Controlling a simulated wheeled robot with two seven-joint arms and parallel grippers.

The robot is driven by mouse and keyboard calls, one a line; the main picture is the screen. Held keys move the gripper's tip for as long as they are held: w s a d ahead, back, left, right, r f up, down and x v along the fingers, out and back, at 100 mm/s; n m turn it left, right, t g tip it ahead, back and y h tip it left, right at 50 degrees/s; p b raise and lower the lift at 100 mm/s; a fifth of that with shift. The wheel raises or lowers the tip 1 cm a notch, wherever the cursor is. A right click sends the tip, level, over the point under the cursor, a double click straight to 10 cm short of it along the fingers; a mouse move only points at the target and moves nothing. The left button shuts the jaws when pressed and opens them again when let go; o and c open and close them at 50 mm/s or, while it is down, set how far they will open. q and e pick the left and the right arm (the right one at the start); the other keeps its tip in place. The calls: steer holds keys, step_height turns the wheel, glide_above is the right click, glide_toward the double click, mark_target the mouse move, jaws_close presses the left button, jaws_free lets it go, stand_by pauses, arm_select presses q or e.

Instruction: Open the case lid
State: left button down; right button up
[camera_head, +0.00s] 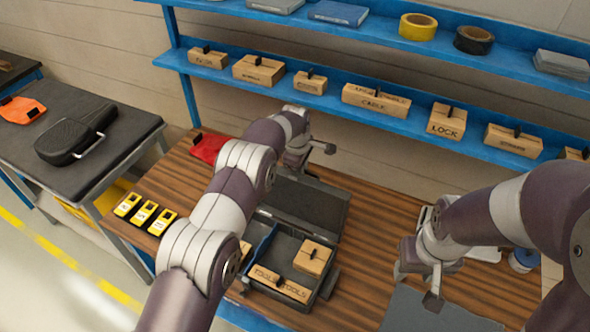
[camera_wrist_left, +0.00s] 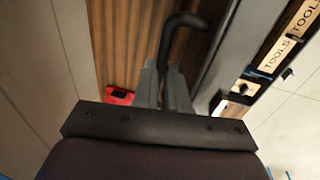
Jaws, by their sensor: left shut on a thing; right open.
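The dark grey case (camera_head: 327,285) stands open on the wooden bench. Its lid (camera_head: 310,200) is swung up and back on the wall side. Wooden blocks, one marked TOOLS (camera_head: 280,284), lie inside. My left gripper (camera_head: 300,152) is beyond the lid's far edge, shut on a black bent handle (camera_wrist_left: 184,28), which shows between the fingers in the left wrist view. My left arm hides the case's left part. My right gripper (camera_head: 420,283) is open and empty, to the right of the case above a grey mat (camera_head: 435,312).
Blue shelves (camera_head: 375,122) with labelled wooden boxes run behind the bench. A side table (camera_head: 110,140) holds a black seat (camera_head: 75,138). A tape roll (camera_head: 523,260) is at right.

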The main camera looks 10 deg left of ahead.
arm_select(q)
steer(key=shift+w+d+f+p, duration=0.1)
steer(key=shift+w+f+p, duration=0.25)
steer(key=shift+f, duration=0.15)
steer(key=c, duration=1.3)
jaws_free()
steer(key=shift+o, duration=0.7)
steer(key=shift+w, duration=0.2)
steer(key=shift+r, duration=0.1)
step_height(320, 180, up, 12)
steer(key=s+a+p, duration=0.1)
steer(key=s+p, duration=0.1)
steer(key=shift+s+r+p, duration=0.15)
steer(key=shift+r+p, duration=0.05)
steer(key=shift+p, duration=0.1)
